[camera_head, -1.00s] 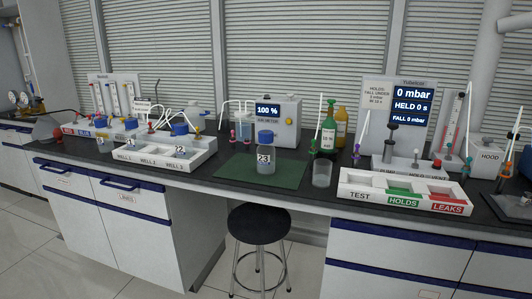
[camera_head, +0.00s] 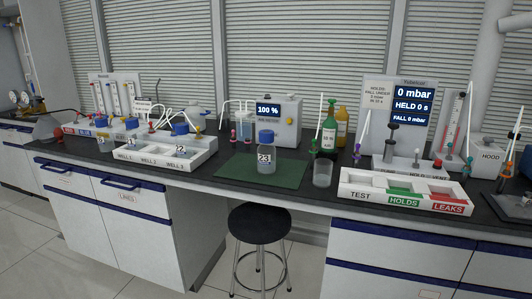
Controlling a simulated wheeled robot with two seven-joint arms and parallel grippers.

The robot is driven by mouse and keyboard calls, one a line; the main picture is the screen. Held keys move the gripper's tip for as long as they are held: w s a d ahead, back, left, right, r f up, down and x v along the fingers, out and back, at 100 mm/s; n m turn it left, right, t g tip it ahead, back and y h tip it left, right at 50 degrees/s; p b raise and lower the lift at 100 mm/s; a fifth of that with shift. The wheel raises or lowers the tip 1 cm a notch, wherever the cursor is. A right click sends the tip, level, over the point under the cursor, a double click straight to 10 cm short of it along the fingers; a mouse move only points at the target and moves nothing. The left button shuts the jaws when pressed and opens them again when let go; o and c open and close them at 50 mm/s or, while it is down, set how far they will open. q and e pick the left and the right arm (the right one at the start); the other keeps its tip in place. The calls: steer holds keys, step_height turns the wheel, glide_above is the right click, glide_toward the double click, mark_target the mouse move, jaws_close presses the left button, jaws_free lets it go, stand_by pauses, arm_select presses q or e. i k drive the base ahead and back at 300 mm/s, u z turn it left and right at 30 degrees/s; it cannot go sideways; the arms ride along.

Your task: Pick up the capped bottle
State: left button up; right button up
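A clear bottle with a blue cap and the label 23 (camera_head: 266,158) stands upright on the green mat (camera_head: 232,170) near the middle of the bench. A second blue-capped bottle, labelled 22 (camera_head: 181,143), stands in the white tray with wells (camera_head: 190,160) to the left. Neither of my grippers shows in the head view, and nothing is seen touching the bottles.
An empty clear beaker (camera_head: 322,174) stands right of the mat. A white tray marked TEST, HOLDS and LEAKS (camera_head: 375,198) lies further right. Green (camera_head: 329,134) and yellow (camera_head: 341,126) bottles stand behind. A black stool (camera_head: 260,222) stands in front of the bench.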

mark_target(266, 153)
steer(key=z, duration=0.1)
steer(key=k, duration=0.4)
steer(key=u, duration=0.95)
steer(key=i, duration=1.05)
